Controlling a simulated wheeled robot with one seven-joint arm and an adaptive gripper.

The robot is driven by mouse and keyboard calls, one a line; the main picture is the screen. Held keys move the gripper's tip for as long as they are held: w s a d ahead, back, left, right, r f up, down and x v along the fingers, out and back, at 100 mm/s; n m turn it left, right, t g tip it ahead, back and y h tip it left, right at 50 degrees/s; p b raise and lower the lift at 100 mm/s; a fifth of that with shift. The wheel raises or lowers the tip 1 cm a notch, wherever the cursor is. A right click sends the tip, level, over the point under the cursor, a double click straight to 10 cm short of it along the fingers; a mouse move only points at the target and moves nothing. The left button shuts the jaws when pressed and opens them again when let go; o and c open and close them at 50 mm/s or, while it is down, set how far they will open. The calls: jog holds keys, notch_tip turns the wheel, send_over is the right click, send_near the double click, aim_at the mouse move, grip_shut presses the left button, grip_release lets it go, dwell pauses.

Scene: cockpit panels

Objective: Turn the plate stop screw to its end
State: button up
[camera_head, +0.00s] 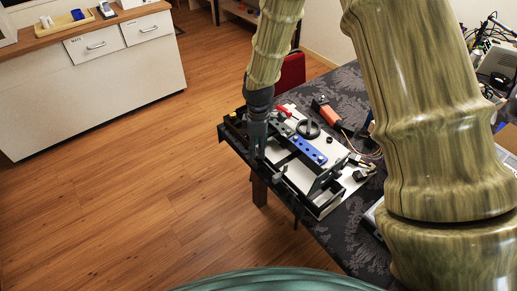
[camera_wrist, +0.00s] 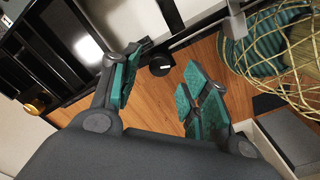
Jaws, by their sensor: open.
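A black and white cockpit panel unit (camera_head: 318,198) lies at the near left edge of the dark patterned table. My gripper (camera_head: 258,154) points down at the unit's left front side. In the wrist view my gripper (camera_wrist: 168,60) is open, with teal-padded fingers spread apart. A small round black knob (camera_wrist: 160,67), which looks like the plate stop screw, shows in the gap between the fingertips. It stands out from the panel's edge over the floor. I cannot tell whether a finger touches it; nothing is gripped. In the head view I cannot make out the screw clearly.
A blue bar (camera_head: 308,150) and a black ring-shaped handle (camera_head: 308,128) sit on top of the unit. An orange tool (camera_head: 325,110) lies behind it. A yellow knob (camera_wrist: 35,105) shows in the wrist view. Wooden floor is free left of the table (camera_head: 348,82).

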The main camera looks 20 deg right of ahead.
jog(key=shift+f, duration=1.25)
grip_shut()
